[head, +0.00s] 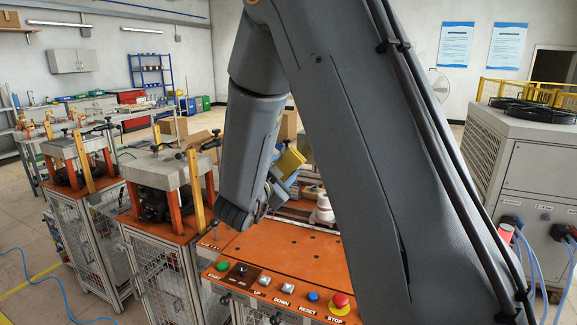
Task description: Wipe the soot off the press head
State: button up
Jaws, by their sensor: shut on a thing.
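My arm fills the middle of the head view and its wrist bends down over an orange press table (310,258). My gripper (284,182) is partly hidden behind the forearm, and its fingertips do not show clearly. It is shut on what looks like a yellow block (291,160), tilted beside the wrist. The press head over this table is not visible; my arm covers much of that area. I cannot see any soot.
A button panel with a red stop button (340,300) lines the table's front edge. Two caged presses (165,170) (75,148) stand to the left. A large grey chiller (525,170) with hoses stands at the right. A blue hose (25,275) lies on the floor.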

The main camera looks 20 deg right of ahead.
jog(key=shift+s+d+r, duration=0.25)
jog(key=shift+d+r, duration=0.05)
jog(key=shift+d, duration=0.1)
jog(key=shift+b+x, duration=0.4)
jog(key=shift+x, duration=2.45)
jog(key=shift+b+x, duration=0.3)
jog(key=shift+x, duration=0.7)
jog(key=s+d+b, duration=0.1)
jog(key=s+d, duration=0.9)
jog(key=shift+s, duration=0.2)
jog(key=shift+w, duration=0.1)
